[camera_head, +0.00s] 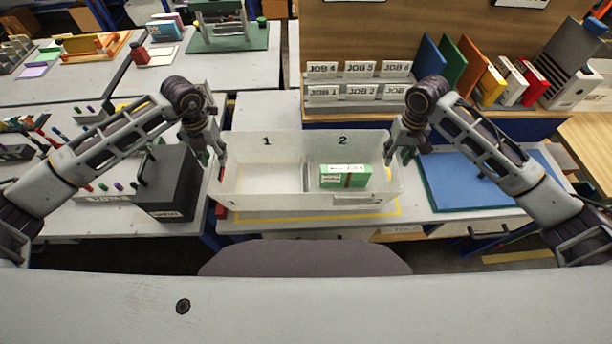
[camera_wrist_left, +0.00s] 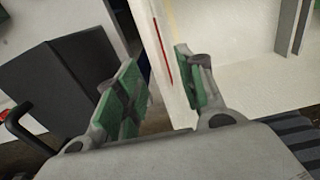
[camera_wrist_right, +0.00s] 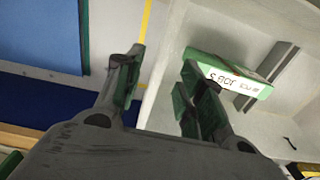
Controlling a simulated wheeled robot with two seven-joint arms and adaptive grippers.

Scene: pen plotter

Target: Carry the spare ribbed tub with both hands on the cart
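A white tub (camera_head: 230,196) with two compartments marked 1 and 2 stands on the bench, between my grippers. I cannot make out ribs on it. A green box (camera_head: 345,176) with a white label lies in compartment 2; compartment 1 looks empty. My left gripper (camera_head: 220,155) is at the tub's left wall; its fingers are apart in the left wrist view (camera_wrist_left: 160,85), with the wall's edge between them. My right gripper (camera_head: 402,155) is at the right wall; its fingers are apart in the right wrist view (camera_wrist_right: 160,85), with the wall's edge between them. Contact is unclear.
A dark grey box (camera_head: 168,185) stands close left of the tub. A blue mat (camera_head: 480,180) lies to the right. Behind is a rack of JOB-marked slots (camera_head: 355,90), with coloured binders (camera_head: 465,65) at its right. No cart is clearly identifiable.

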